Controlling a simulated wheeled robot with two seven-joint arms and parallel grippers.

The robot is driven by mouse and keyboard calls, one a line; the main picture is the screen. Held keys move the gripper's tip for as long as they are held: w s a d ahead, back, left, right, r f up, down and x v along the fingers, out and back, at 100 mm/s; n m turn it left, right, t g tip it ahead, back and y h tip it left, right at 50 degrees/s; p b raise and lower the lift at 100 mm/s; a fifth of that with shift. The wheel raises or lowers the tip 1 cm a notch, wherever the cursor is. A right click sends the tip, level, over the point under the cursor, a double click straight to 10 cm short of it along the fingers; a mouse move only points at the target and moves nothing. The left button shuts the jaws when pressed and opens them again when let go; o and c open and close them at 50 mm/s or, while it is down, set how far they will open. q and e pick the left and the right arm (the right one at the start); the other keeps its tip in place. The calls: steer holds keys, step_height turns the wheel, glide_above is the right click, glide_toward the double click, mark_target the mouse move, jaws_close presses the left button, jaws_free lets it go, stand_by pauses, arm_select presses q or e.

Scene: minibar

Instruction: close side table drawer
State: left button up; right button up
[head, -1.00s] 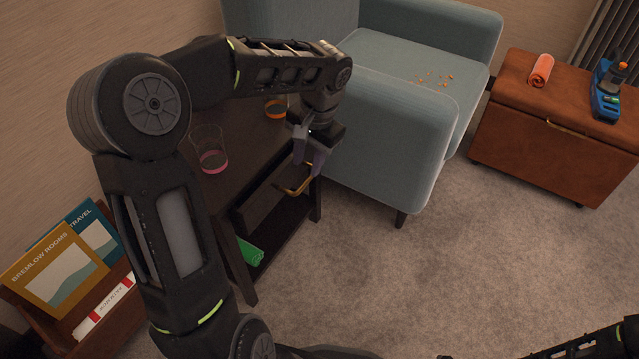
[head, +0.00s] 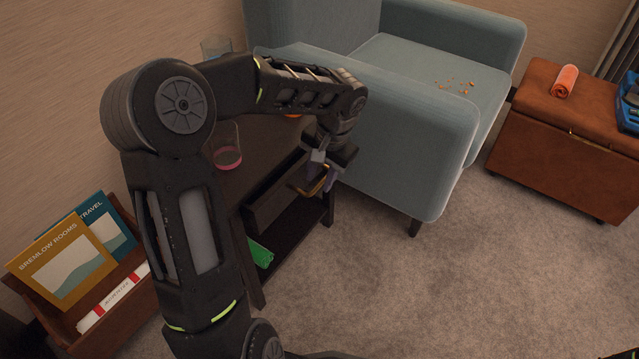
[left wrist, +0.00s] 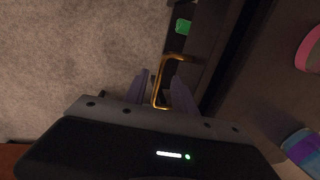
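The dark side table (head: 262,148) stands left of the armchair. Its drawer (head: 275,203) appears partly pulled out, with a dark gap behind its front. The drawer's gold handle (head: 322,187) faces the open floor. My left gripper (head: 322,177) is at the handle. In the left wrist view the gold handle (left wrist: 158,82) lies between the two fingers of my left gripper (left wrist: 162,90). The fingers are apart, with a visible gap beside the handle. Whether a finger touches it I cannot tell. My right gripper is out of view.
A glass with pink liquid (head: 226,155) stands on the table top. A green item (head: 260,254) lies on the lower shelf. The blue armchair (head: 420,140) is close on the right. A brochure rack (head: 95,315) stands left. Carpet in front is clear.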

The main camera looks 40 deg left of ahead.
arm_select(q)
steer(key=shift+a+f, duration=0.15)
steer(key=shift+f, duration=0.55)
jaws_close()
stand_by(1.0)
